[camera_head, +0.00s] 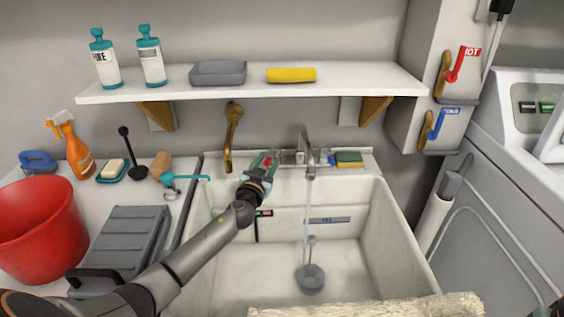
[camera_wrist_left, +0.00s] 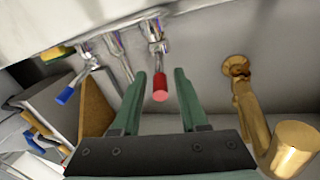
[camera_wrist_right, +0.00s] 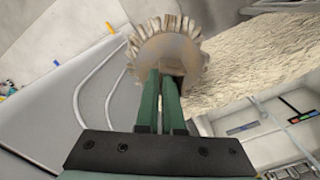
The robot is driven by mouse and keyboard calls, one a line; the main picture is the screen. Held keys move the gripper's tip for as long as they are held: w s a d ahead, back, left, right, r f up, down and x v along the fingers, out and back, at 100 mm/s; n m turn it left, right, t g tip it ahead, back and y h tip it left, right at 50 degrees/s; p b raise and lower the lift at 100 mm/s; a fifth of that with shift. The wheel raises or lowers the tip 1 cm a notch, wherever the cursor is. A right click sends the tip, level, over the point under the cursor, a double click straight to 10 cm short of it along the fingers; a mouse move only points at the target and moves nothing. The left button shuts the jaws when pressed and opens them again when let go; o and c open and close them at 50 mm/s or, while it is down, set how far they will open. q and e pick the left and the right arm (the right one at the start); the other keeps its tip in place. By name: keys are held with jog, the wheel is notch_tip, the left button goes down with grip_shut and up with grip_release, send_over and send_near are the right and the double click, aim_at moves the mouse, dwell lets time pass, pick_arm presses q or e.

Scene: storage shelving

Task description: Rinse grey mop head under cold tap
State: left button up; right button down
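The mop head is a pale beige, shaggy roll (camera_head: 370,306) at the bottom edge of the head view. In the right wrist view its round fringed end (camera_wrist_right: 165,40) is at the fingertips of my right gripper (camera_wrist_right: 160,75), whose fingers are nearly together on it. The tap (camera_head: 306,150) at the sink's back wall runs a thin stream of water (camera_head: 307,210) into the sink. My left gripper (camera_head: 264,163) is open by the tap's red handle (camera_wrist_left: 159,85), which shows between its fingers in the left wrist view. A blue handle (camera_wrist_left: 66,95) sits on the other side.
The white sink (camera_head: 390,225) holds a grey round piece with a stem (camera_head: 311,278). A brass pipe (camera_head: 231,130) stands left of the tap. A red bucket (camera_head: 40,230) and grey case (camera_head: 120,240) are on the left counter. A shelf (camera_head: 245,88) hangs above.

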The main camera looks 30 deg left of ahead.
pick_arm(q)
jog(key=v, duration=1.2)
jog(key=shift+p, duration=0.3)
jog(key=shift+r, duration=0.1)
